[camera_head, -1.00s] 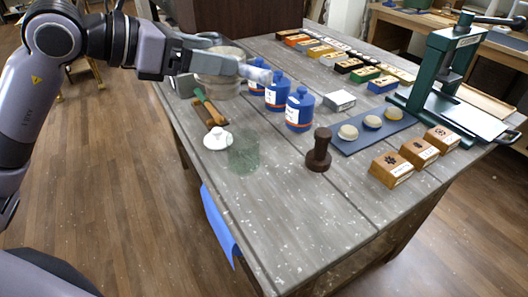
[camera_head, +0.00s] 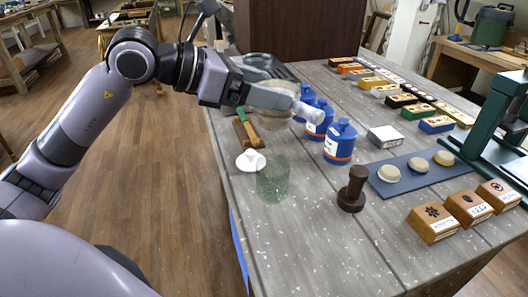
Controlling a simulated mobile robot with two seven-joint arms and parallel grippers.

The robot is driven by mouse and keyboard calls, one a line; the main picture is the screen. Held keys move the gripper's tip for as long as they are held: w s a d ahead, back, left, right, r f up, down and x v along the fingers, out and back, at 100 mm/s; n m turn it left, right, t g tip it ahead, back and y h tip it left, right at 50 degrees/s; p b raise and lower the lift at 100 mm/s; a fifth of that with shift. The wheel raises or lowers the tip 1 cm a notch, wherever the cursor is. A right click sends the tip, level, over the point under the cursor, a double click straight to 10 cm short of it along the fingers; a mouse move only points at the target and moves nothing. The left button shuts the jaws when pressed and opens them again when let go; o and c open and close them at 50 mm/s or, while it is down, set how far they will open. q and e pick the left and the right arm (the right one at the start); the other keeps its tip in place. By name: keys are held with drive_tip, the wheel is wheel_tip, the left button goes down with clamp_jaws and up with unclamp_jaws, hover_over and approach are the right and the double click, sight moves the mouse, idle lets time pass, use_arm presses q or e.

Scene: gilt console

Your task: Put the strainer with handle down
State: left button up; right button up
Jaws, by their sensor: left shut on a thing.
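My left gripper (camera_head: 287,100) reaches in from the left over the far left part of the grey table (camera_head: 320,235). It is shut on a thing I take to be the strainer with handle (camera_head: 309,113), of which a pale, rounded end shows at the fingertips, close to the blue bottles. The rest of it is hard to make out. My right gripper is out of view.
Blue bottles (camera_head: 340,143) stand beside the gripper. Nearer are a green glass (camera_head: 272,182), a white dish (camera_head: 250,162), a green-handled tool (camera_head: 246,123) and a brown tamper (camera_head: 352,189). Wooden blocks (camera_head: 433,222) stand right. The table's near left part is clear.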

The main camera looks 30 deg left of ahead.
use_arm(q)
wheel_tip(320, 180, down, 12)
drive_tip(key=shift+f, duration=0.15)
idle(0.5)
drive_tip(key=shift+b, duration=0.3)
drive_tip(key=shift+f+b, duration=0.4)
drive_tip(key=o, duration=1)
drive_tip(key=shift+r, duration=0.1)
drive_tip(key=shift+r, duration=0.1)
